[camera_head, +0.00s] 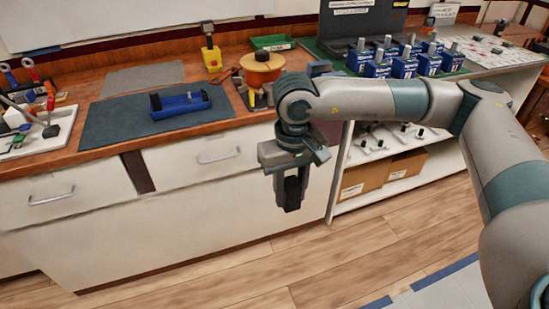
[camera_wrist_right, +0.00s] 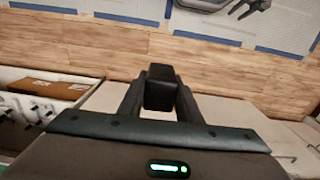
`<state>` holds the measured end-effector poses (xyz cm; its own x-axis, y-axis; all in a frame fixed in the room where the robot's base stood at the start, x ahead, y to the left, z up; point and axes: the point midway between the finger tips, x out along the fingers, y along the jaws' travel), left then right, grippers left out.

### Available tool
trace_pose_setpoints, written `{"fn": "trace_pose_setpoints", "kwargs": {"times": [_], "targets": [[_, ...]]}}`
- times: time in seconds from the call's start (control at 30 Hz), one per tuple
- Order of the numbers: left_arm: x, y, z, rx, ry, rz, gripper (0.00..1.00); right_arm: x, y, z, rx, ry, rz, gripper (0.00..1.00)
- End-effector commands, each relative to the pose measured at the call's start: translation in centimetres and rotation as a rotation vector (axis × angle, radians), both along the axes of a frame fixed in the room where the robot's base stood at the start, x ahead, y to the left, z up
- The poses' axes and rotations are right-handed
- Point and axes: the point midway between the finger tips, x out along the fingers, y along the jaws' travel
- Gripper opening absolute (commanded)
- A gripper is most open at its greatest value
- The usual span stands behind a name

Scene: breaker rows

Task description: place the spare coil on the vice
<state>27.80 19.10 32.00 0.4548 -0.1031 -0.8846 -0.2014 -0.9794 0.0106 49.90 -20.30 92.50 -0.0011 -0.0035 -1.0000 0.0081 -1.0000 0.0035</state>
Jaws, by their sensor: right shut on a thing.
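My right gripper (camera_head: 291,186) hangs in front of the drawer fronts, below the counter edge, pointing down. It is shut on a small black block, likely the spare coil (camera_wrist_right: 160,88), which shows between the fingers in the right wrist view. In the head view the held block (camera_head: 292,195) is hard to tell from the dark fingers. A long blue body with black upright ends, which looks like the vice (camera_head: 180,106), lies on the dark mat to the left of the gripper and farther back. The held block is well apart from it. My left gripper is not in view.
The dark mat (camera_head: 110,124) has bare room around the blue body. An orange bowl-like thing (camera_head: 262,72) stands to its right, near my arm. Blue breakers (camera_head: 378,68) stand in rows at the back right. A white tray of tools (camera_head: 30,130) is at the left.

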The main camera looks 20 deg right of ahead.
Motion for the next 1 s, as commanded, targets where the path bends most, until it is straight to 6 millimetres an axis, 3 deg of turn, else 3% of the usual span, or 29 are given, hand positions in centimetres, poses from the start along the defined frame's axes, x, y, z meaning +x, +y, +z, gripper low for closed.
{"fn": "trace_pose_setpoints", "kwargs": {"times": [0.5,0.7,1.0], "targets": [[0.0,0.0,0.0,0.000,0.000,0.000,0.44,-5.6,0.1,-13.5,0.003,0.008,0.005,0.03],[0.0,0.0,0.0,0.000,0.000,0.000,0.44,-7.5,0.0,-16.4,0.003,0.003,-0.004,0.03],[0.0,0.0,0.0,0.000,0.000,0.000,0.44,-8.2,0.0,-17.4,0.002,-0.002,-0.008,0.03]]}}
